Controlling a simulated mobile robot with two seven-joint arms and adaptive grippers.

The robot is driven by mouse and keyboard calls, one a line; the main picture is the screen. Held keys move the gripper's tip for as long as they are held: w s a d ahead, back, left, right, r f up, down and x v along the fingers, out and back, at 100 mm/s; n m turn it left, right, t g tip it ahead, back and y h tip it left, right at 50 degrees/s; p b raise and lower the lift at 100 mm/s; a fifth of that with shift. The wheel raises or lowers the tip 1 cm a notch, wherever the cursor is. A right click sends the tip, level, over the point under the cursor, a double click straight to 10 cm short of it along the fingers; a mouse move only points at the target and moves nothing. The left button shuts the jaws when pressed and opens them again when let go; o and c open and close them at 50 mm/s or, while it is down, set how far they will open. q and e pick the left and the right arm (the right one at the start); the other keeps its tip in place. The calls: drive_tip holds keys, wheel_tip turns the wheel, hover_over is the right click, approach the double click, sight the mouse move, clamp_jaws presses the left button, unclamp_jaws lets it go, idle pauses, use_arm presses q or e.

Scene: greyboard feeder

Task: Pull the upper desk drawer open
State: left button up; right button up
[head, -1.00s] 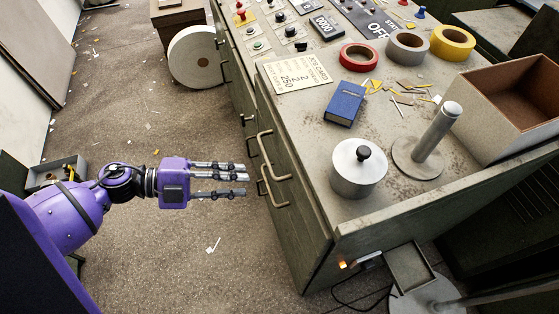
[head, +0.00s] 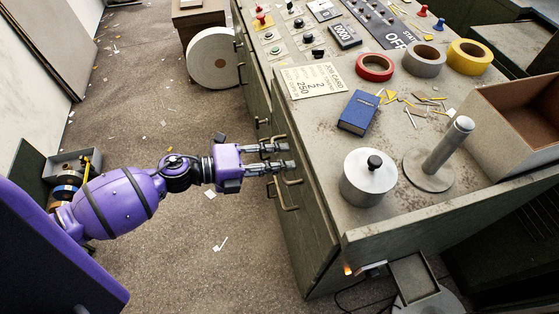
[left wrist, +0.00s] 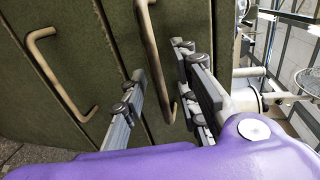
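The upper desk drawer has a bent, tan bar handle, partly hidden behind my fingers in the head view; its near end (head: 297,182) shows. The left wrist view shows this upper handle (left wrist: 155,60) between my fingers. The lower handle (head: 284,200) stands below it and also shows in the left wrist view (left wrist: 55,75). The drawer fronts look flush with the desk. My left gripper (head: 290,156) is open, its fingers (left wrist: 160,68) on either side of the upper handle, not visibly closed on it. Whether they touch it is unclear. My right gripper is not in view.
The grey desk top (head: 325,165) holds a lidded metal pot (head: 368,182), a blue book (head: 358,112), an upright spindle (head: 445,148), tape rolls and an open box (head: 530,125).

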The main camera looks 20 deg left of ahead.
use_arm(q)
drive_tip(key=shift+w+d+f, duration=0.1)
drive_tip(key=shift+d, duration=0.05)
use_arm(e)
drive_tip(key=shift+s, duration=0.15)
use_arm(q)
drive_tip(key=shift+c, duration=0.5)
clamp_jaws()
